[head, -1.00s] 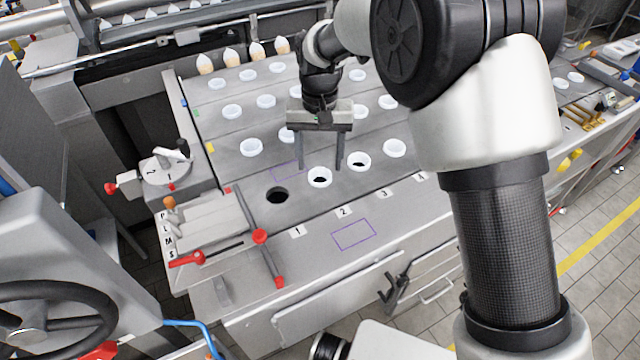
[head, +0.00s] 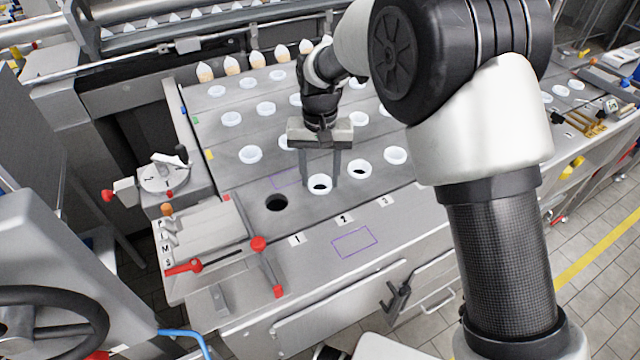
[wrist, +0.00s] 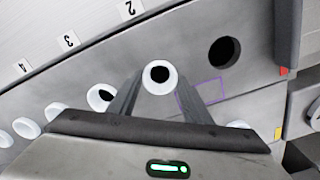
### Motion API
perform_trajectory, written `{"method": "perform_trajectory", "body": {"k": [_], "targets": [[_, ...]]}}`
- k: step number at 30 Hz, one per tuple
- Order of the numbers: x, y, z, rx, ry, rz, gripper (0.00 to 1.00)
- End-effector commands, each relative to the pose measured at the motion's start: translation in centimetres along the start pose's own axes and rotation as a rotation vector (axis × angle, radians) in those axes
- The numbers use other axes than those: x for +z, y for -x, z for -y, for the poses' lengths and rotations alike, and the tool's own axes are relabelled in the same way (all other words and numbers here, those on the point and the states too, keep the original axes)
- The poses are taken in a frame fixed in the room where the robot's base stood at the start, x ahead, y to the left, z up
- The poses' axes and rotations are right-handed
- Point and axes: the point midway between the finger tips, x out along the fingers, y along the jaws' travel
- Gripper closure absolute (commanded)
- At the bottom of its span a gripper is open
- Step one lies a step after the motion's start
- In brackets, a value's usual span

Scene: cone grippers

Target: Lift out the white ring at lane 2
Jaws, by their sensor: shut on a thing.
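The white ring at lane 2 (head: 320,185) is in the front row, in line with the label 2 (head: 344,218). My gripper (head: 320,184) points down with one finger on each side of this ring. The wrist view also shows the ring (wrist: 159,80) between the two fingertips, with its dark opening facing up. The gripper is shut on the ring. The ring looks upright. I cannot tell whether its lower part is still within the panel.
An empty dark hole (head: 276,203) is at lane 1, left of the ring. Another white ring (head: 357,172) stands close on the right, and several more fill the rows behind. A purple rectangle (head: 354,242) marks the clear front ledge. Red-handled levers (head: 258,244) stand at left.

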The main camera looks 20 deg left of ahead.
Motion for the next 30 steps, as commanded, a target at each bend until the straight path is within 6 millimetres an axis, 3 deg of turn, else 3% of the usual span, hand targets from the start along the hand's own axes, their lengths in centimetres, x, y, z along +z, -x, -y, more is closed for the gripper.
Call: {"method": "perform_trajectory", "body": {"k": [30], "targets": [[0.0,5.0,0.0,0.000,0.000,-0.001,0.68]]}}
